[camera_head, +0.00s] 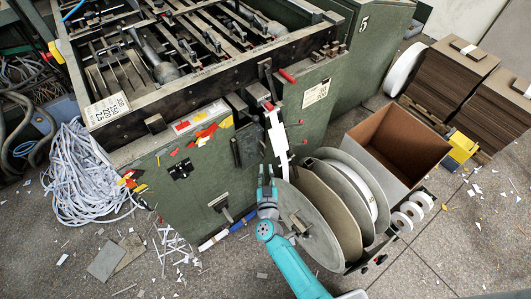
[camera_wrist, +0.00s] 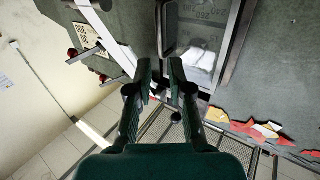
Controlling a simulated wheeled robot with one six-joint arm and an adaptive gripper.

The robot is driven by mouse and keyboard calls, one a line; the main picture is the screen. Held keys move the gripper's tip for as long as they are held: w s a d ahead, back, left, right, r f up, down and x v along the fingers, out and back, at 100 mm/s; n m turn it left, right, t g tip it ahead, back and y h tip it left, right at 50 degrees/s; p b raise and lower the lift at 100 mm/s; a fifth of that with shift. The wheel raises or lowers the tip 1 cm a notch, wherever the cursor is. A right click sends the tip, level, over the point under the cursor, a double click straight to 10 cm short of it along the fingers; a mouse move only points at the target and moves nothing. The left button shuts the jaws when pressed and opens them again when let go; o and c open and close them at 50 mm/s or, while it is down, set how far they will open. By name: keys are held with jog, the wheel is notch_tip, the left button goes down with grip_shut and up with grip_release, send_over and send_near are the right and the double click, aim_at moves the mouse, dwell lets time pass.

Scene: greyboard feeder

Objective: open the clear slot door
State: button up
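The clear slot door (camera_wrist: 203,42) shows in the wrist view as a see-through pane in a dark metal frame on the green machine side. Something white shows behind its lower part. In the head view, a dark framed panel (camera_head: 247,146) on the machine side looks like the same door. I cannot tell whether it is fully shut. My gripper (camera_wrist: 161,68) is open and empty, its two fingers apart beside the left edge of the door's frame. In the head view my gripper (camera_head: 267,172) is in front of the machine, low and right of the panel. Contact is not clear.
A white strip (camera_head: 279,140) hangs down the machine beside large grey reels (camera_head: 318,225), close right of my gripper. An open cardboard box (camera_head: 398,145) stands further right. White cable (camera_head: 82,180) is heaped at left. Scraps litter the floor (camera_head: 215,270).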

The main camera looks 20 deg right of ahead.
aim_at(265, 152)
jog(key=x, duration=0.8)
jog(key=shift+f, duration=0.1)
grip_shut()
